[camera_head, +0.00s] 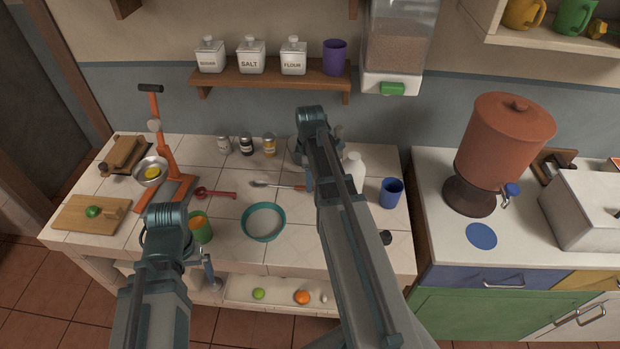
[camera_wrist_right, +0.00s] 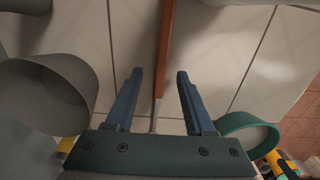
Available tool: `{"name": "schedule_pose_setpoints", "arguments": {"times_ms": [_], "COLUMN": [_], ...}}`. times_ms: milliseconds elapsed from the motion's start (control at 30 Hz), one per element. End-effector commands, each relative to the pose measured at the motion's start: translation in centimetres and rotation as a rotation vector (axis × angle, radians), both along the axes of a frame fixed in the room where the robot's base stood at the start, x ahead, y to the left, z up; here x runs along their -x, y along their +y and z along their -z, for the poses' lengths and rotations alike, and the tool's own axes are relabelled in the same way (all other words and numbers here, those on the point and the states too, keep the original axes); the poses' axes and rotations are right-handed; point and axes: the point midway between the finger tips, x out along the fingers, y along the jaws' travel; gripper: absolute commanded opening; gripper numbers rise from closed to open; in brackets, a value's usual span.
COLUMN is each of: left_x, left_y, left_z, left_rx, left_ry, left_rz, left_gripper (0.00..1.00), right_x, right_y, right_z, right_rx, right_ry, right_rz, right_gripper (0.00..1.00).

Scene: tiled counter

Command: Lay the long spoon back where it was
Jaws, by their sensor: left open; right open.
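The long spoon (camera_head: 260,183) lies flat on the tiled counter, behind the teal bowl (camera_head: 263,237). Its metal end points left and its brown handle (camera_head: 299,188) runs right, behind my right arm. In the right wrist view the brown handle (camera_wrist_right: 167,45) and thin metal shaft (camera_wrist_right: 154,122) lie below and between the fingers of my right gripper (camera_wrist_right: 155,72). That gripper is open; no contact with the spoon is visible. Its fingers are hidden in the head view. My left gripper (camera_head: 209,265) is open and empty, low at the counter's front edge.
A green cup (camera_head: 201,228), red scoop (camera_head: 216,194) and orange press (camera_head: 165,165) stand left of the bowl. A white bottle (camera_head: 356,165) and blue cup (camera_head: 391,192) are right of my right arm. A grey cylinder (camera_wrist_right: 45,95) is close beside the right gripper.

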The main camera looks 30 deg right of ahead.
Motion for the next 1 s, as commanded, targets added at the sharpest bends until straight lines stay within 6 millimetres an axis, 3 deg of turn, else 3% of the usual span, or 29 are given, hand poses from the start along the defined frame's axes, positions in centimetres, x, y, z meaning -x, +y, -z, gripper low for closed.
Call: {"name": "schedule_pose_setpoints", "arguments": {"times_ms": [267,467,1000], "left_x": [0.0,0.0,0.0], "left_y": [0.0,0.0,0.0], "left_z": [-0.3,-1.8,-9.9], "left_rx": [0.0,0.0,0.0], "left_ry": [0.0,0.0,0.0], "left_rz": [0.0,0.0,0.002], "left_gripper": [1.0,1.0,1.0], "right_x": [0.0,0.0,0.0], "right_y": [0.0,0.0,0.0], "right_z": [-0.3,-1.8,-9.9], "right_rx": [0.0,0.0,0.0], "right_ry": [0.0,0.0,0.0], "right_rz": [0.0,0.0,0.0], "right_gripper": [0.54,0.54,0.54]}}
